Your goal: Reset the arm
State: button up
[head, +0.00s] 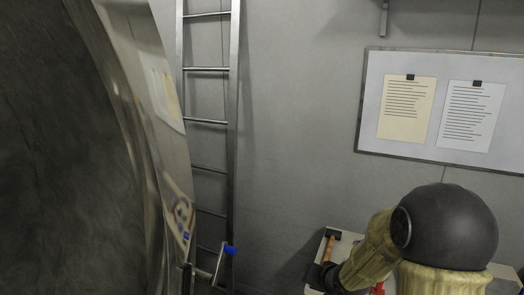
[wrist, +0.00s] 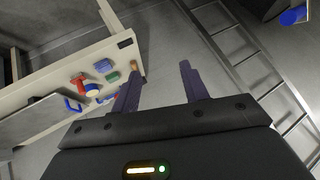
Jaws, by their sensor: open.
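My gripper (wrist: 160,76) is in the wrist view with its two dark fingers spread apart. Nothing shows between the fingers, only grey floor or wall behind them. My arm (head: 375,250) shows at the lower right of the head view, bent at a dark round joint. Its wrist end points down and left beside a pale table. The fingertips are hidden or out of frame in the head view.
A pale table (wrist: 60,68) holds several small coloured items, including a red one (wrist: 77,82). A hammer (head: 329,247) lies on it in the head view. A metal ladder (head: 205,121) stands by the wall. A blue-tipped handle (head: 229,251) is near its foot. A large curved metal rim (head: 150,100) fills the left.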

jog(key=s+r+n+g+h, duration=0.1)
jog(key=s+g, duration=0.4)
jog(key=s, duration=1.5)
jog(key=n+h, duration=0.1)
jog(key=n, duration=0.1)
jog(key=shift+s+d+r+n+g, duration=0.15)
jog(key=shift+d+r+n+g, duration=0.15)
jog(key=shift+n+g, duration=0.1)
